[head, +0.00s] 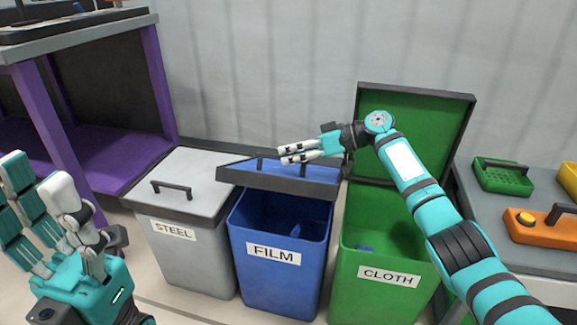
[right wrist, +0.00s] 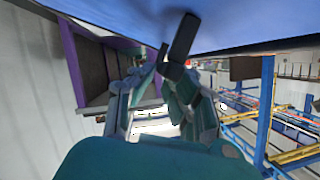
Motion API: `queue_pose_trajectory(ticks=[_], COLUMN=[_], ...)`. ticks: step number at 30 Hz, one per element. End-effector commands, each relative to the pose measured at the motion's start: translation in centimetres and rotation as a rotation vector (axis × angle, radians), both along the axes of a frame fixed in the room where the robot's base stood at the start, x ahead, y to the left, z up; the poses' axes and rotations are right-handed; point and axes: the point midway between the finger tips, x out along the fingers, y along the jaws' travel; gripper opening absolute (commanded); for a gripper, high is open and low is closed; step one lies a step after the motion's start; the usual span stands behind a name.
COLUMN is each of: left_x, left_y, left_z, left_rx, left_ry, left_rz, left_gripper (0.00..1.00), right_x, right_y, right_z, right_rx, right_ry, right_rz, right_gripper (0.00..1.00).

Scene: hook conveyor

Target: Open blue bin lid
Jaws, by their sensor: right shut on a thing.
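The blue bin (head: 280,280) labelled FILM stands between the grey and green bins. Its blue lid (head: 235,174) is tilted up and the dark inside of the bin shows below the lid's edge. My right gripper (head: 282,155) reaches in from the right over the lid and is shut on its dark handle (head: 260,164). In the right wrist view the handle (right wrist: 184,38) shows at the fingertips, under the blue lid surface (right wrist: 255,20). The fingers hide part of the handle in the head view. My left gripper (head: 38,172) is open and empty at the lower left.
The grey STEEL bin (head: 175,245) on the left has its lid (head: 205,175) closed. The green CLOTH bin (head: 378,290) on the right has its lid (head: 430,125) standing open. A purple-framed table (head: 155,80) is at left; a grey table (head: 485,210) with green and orange items is at right.

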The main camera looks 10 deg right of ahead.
Motion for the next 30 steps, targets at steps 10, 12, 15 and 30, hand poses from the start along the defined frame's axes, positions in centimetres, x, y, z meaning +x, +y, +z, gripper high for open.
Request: queue_pose_trajectory(ticks=[10, 12, 15, 30], left_x=[0.0, 0.0, 0.0, 0.1], left_y=[0.0, 0.0, 0.0, 0.0], left_z=[-0.1, -0.2, -0.2, -0.3], left_rx=[-0.001, -0.001, -0.001, -0.001], left_ry=[0.008, 0.008, 0.008, 0.011], left_rz=[0.0, 0.0, 0.0, 0.0], left_gripper=[0.4, 0.4, 0.4, 0.35], right_x=[2.2, 2.5, 2.7, 2.8], right_y=[-1.0, -1.1, -1.2, -1.4], right_z=[2.2, 2.3, 2.5, 2.3], right_rx=[0.0, -0.002, -0.003, -0.007], right_ry=[-0.008, -0.007, -0.008, -0.006], right_rz=[-0.007, -0.007, -0.008, -0.011], right_gripper=[0.0, 0.0, 0.0, 0.0])
